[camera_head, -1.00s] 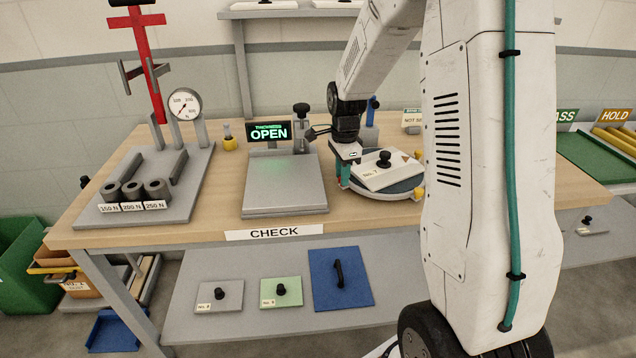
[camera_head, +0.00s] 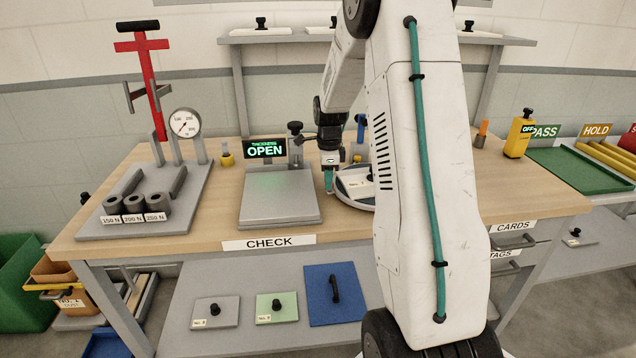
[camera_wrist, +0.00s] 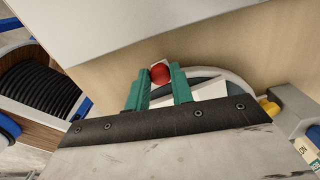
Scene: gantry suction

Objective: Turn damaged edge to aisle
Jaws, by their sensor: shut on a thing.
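A round turntable (camera_head: 352,203) sits on the bench right of the thickness gauge plate, mostly hidden behind my arm. A pale panel (camera_head: 357,182) with a small label lies on it; its damaged edge cannot be made out. My gripper (camera_head: 329,182) is low at the turntable's left side. In the wrist view, my gripper's teal fingers (camera_wrist: 159,88) are shut on a round red knob (camera_wrist: 160,73) beside the turntable's grey rim (camera_wrist: 232,76). A white part of the panel (camera_wrist: 208,91) shows behind the fingers.
The gauge plate (camera_head: 281,199), with a display reading OPEN, stands close to the left of my gripper. A yellow device (camera_head: 518,136) and a green PASS tray (camera_head: 577,168) are to the right.

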